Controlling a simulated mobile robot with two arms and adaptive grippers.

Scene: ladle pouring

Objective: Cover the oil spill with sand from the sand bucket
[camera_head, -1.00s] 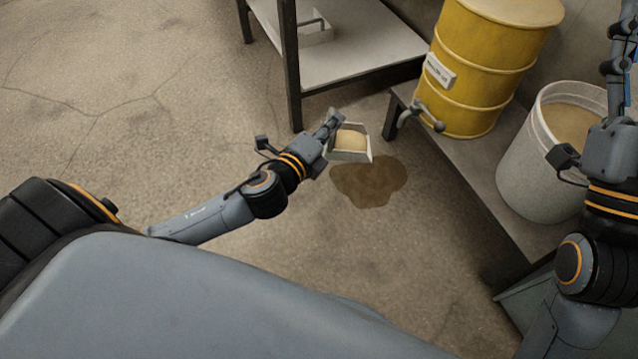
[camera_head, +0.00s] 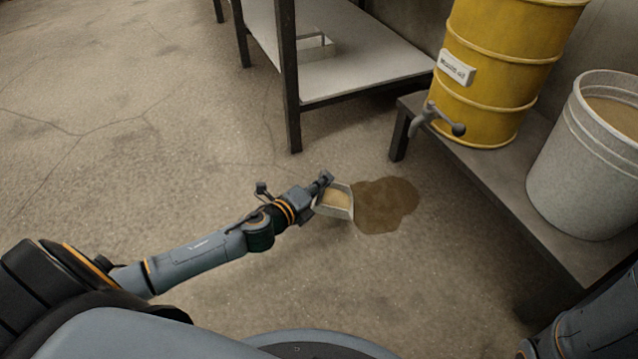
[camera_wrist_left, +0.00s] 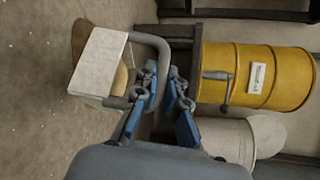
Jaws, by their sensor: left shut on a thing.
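My left gripper (camera_head: 318,188) is shut on the grey handle of a pale scoop (camera_head: 336,212). In the head view the scoop holds tan sand and is at the left edge of the dark oil spill (camera_head: 386,204) on the floor. The scoop (camera_wrist_left: 98,62) also shows in the left wrist view, where it hides part of the spill and my left fingers (camera_wrist_left: 160,90) close on its handle. The sand bucket (camera_head: 572,160), pale grey with sand inside, stands on a low bench at the right. My right gripper is out of view.
A yellow barrel (camera_head: 500,90) with a grey tap (camera_head: 436,118) stands on the low dark bench (camera_head: 540,215). A metal shelf table (camera_head: 350,65) with dark legs stands behind the spill. The floor to the left is open.

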